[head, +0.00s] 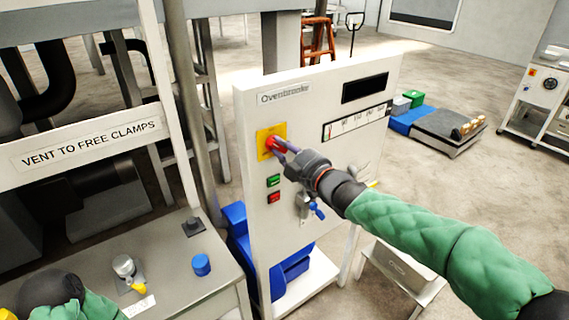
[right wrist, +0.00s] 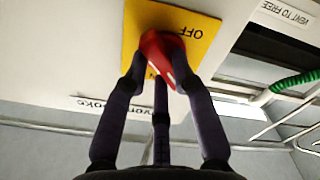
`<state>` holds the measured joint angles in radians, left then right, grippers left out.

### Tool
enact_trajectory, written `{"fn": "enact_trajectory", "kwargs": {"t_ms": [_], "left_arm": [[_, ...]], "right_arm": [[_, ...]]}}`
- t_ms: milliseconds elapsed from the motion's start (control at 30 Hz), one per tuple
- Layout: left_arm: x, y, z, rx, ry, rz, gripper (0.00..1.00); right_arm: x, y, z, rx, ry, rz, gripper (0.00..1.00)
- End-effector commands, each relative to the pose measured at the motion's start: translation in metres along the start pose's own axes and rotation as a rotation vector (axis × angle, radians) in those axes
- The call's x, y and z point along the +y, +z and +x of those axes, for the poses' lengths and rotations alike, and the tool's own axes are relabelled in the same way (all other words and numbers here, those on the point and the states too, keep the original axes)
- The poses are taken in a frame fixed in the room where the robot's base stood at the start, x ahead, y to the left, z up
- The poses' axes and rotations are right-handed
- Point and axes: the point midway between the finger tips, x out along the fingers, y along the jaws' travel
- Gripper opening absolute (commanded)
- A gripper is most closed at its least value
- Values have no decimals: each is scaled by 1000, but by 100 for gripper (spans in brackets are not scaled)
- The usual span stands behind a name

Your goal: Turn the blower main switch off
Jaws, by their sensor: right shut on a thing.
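The red rotary switch handle (head: 272,143) sits on a yellow plate (head: 265,133) on the upper left of the white cabinet front (head: 252,185). In the right wrist view the red handle (right wrist: 160,52) stands out from the yellow plate (right wrist: 205,40), with the word OFF readable beside it. My right gripper (head: 280,146) is at the switch. Its dark fingers (right wrist: 160,78) are closed around the red handle and touch it. The fingers hide part of the plate, and I cannot tell which mark the handle points to. Of my left arm only a piece shows at the lower left; its gripper is out of view.
Below the switch are a green button (head: 273,181) and a red button (head: 274,197). A blue-handled lever (head: 316,210) hangs near my right wrist. A grey bench (head: 180,268) with a blue knob (head: 201,265) stands left. A low pallet (head: 435,128) lies behind on open floor.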

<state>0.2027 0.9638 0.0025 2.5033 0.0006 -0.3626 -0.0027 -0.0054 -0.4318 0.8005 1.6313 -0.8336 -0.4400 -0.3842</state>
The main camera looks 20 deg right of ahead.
Motion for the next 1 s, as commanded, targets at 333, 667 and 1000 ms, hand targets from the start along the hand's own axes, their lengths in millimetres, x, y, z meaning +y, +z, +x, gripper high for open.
{"fn": "enact_trajectory", "kwargs": {"t_ms": [333,667,1000], "left_arm": [[-16,-2,45,0,0,0,0],[-25,-3,69,0,0,0,0],[-28,-3,80,0,0,0,0]], "right_arm": [[-3,0,0,3,1,-331,0],[-3,-2,0,2,0,-599,0],[-2,-4,0,1,-1,-753,0]]}}
